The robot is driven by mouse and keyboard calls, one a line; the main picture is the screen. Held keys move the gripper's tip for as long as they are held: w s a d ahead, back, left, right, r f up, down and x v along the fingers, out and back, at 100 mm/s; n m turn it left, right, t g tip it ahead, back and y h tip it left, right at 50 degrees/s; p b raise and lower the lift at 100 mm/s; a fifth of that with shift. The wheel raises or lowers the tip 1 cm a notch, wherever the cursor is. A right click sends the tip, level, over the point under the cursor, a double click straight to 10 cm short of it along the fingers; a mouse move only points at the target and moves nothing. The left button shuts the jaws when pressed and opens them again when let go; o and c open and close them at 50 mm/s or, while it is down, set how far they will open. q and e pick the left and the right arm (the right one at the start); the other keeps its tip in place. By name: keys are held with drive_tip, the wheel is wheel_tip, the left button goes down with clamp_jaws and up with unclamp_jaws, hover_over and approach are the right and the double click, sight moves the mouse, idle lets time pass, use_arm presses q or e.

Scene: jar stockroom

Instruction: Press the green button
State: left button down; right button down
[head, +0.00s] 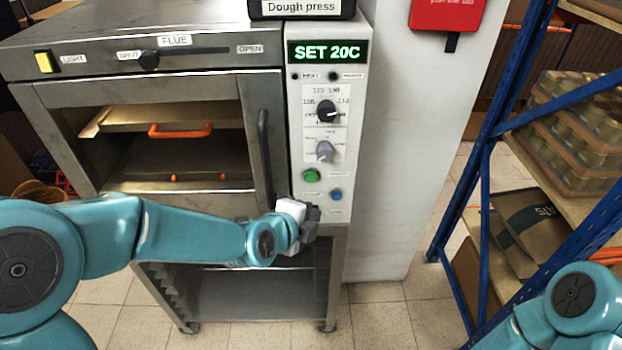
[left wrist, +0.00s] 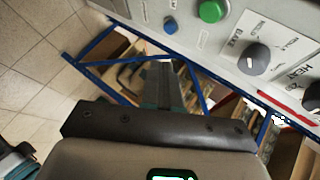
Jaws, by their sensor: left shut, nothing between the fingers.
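The green button (head: 311,176) is on the oven's light control panel (head: 318,120), below the grey knob and up-left of a blue button (head: 336,194). My left gripper (head: 312,214) is shut and empty, just below the green button in the head view. In the left wrist view the green button (left wrist: 211,11) is at the top, with the blue button (left wrist: 171,26) to its left. There my left gripper (left wrist: 160,68) points up the picture, apart from both buttons. My right arm shows at the lower right of the head view; its gripper is out of frame.
The oven door handle (head: 265,158) stands out left of the panel. A black knob (head: 327,111) and a grey knob (head: 325,151) project above the button. A blue-framed shelf (head: 487,190) with jars stands at right. Floor between is clear.

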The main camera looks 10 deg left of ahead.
sight(311, 177)
use_arm(q)
drive_tip(key=w+a+b, duration=0.2)
drive_tip(key=w, duration=0.5)
drive_tip(key=shift+w, duration=0.4)
drive_tip(key=shift+w, duration=0.15)
idle(1.6)
drive_tip(key=shift+w, duration=0.3)
drive_tip(key=shift+w+a+b, duration=0.15)
drive_tip(key=shift+w+b, duration=0.3)
drive_tip(key=shift+b, duration=0.2)
idle(0.6)
drive_tip(key=shift+s+d+p, duration=0.2)
drive_tip(key=shift+s+p, duration=0.7)
drive_tip(key=shift+p, duration=0.25)
